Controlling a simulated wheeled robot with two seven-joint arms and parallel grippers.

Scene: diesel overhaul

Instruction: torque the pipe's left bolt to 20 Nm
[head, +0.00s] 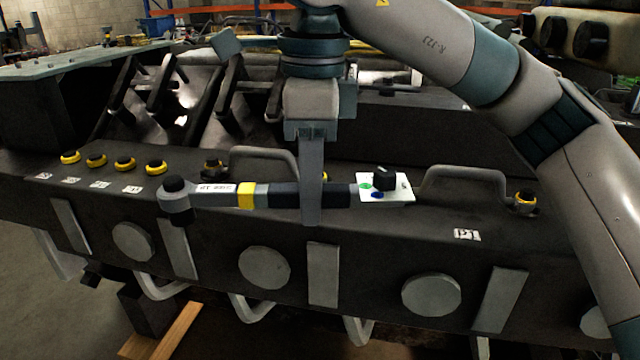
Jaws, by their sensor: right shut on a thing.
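My right gripper (311,205) comes down from above and is shut on the dark handle of a torque wrench (285,195). The wrench lies roughly level across the picture, with a yellow band and a white lettered section. Its round dark head (175,195) points left, at the block's front edge. Another yellow-ringed bolt (525,201) stands at the right, near a "P1" label (467,235). My left gripper is out of view.
Bent grey pipes (265,155) and (462,178) rise from the dark engine block (400,235). Several yellow-ringed bolts (125,164) line its left top. A white plate with a black knob (385,178) meets the wrench's right end; whether they join is unclear. A wooden beam (172,332) lies below.

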